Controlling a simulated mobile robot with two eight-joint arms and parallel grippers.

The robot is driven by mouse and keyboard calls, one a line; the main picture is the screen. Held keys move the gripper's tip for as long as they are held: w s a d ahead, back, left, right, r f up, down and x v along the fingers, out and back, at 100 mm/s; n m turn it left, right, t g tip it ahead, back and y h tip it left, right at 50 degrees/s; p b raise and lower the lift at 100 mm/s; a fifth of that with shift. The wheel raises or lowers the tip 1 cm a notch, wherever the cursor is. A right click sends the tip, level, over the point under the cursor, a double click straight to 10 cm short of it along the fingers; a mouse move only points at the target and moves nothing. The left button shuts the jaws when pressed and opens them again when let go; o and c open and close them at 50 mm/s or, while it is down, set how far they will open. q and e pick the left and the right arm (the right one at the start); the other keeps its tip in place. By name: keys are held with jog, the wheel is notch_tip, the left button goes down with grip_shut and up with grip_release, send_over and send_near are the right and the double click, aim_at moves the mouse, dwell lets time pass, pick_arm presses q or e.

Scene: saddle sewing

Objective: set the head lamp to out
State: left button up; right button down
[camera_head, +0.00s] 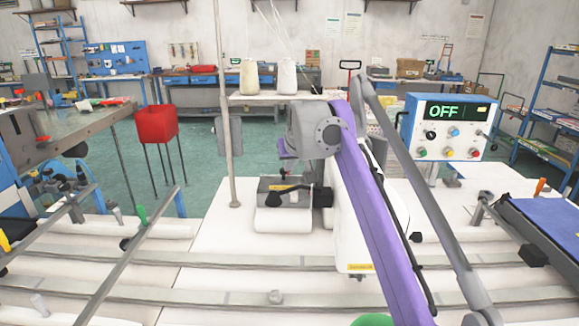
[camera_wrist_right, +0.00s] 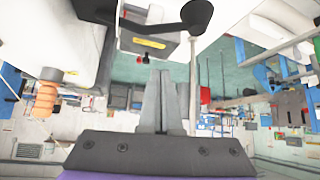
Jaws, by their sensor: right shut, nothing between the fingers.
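The white sewing machine (camera_head: 352,220) stands on the pale table, partly hidden behind my purple right arm. A black arm with a round end (camera_head: 275,199) reaches left from its head, above a grey box (camera_head: 268,188) with a yellow label. This may be the head lamp, but I cannot tell for sure. It also shows at the top of the right wrist view (camera_wrist_right: 197,15). My right gripper (camera_wrist_right: 160,74) is shut and empty, apart from the round end. In the head view its fingers are hidden behind my arm. My left gripper is not in view.
A control box (camera_head: 443,127) with an "OFF" display stands at the right. A thread stand with two cones (camera_head: 287,76) and a thin pole (camera_head: 227,130) rise behind the machine.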

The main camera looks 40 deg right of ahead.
notch_tip(320, 180, down, 5)
jog(key=shift+w+f+b, duration=0.1)
jog(key=shift+b, duration=0.6)
jog(key=shift+s+a+p, duration=0.35)
jog(key=shift+s+p, duration=0.05)
jog(key=shift+s, duration=0.5)
jog(key=shift+w, duration=0.1)
